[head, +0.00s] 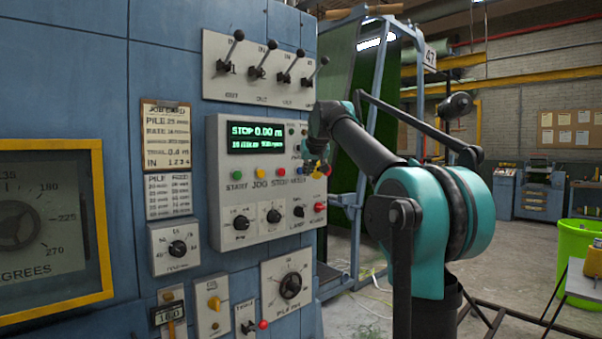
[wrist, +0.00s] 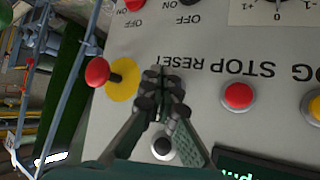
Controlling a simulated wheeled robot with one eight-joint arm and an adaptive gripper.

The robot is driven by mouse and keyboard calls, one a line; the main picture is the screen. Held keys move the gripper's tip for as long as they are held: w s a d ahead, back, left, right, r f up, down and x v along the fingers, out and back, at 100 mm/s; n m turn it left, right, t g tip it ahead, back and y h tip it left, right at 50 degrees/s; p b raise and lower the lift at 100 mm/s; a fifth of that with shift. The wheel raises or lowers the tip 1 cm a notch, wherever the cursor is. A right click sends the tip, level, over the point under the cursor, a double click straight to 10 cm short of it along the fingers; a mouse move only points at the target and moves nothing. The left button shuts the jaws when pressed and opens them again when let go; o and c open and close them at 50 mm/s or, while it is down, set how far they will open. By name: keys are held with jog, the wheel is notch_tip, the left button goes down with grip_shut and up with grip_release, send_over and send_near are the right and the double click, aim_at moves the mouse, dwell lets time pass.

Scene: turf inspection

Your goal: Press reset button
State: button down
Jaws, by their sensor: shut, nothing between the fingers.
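The grey control panel (head: 265,215) has a row of buttons labelled START, JOG, STOP and RESET. In the wrist view, the panel is upside down and the RESET label (wrist: 174,61) shows just past my fingertips. My gripper (wrist: 165,78) is shut and empty in front of the RESET place. It hides the reset button, so I cannot tell whether it touches it. The red STOP button (wrist: 238,96) is to the right in the wrist view. In the head view, my gripper (head: 314,168) is at the panel's right edge.
A red mushroom button (wrist: 97,72) on a yellow disc (wrist: 123,80) stands out close left of my fingertips in the wrist view. A black button (wrist: 163,148) shows between my gripper's links. The green display (head: 256,138) reads STOP 0.00 m. Levers (head: 257,66) stick out above.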

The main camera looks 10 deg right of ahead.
jog(key=s+d, duration=0.1)
jog(key=s, duration=0.1)
jog(key=s+d, duration=0.2)
dwell(0.4)
dwell(0.4)
jog(key=s+d+f+g, duration=0.1)
jog(key=s+f, duration=0.3)
jog(key=f, duration=0.6)
jog(key=s+f+g, duration=0.1)
jog(key=s+f, duration=0.4)
jog(key=f, duration=0.4)
jog(key=s+d+f+g, duration=0.1)
jog(key=s+f, duration=0.3)
jog(key=f, duration=0.6)
jog(key=s+d+f+m+g+h, duration=0.1)
jog(key=s+f+g, duration=0.2)
jog(key=s+f, duration=2.3)
jog(key=shift+s+g, duration=0.3)
jog(key=shift+s, duration=0.05)
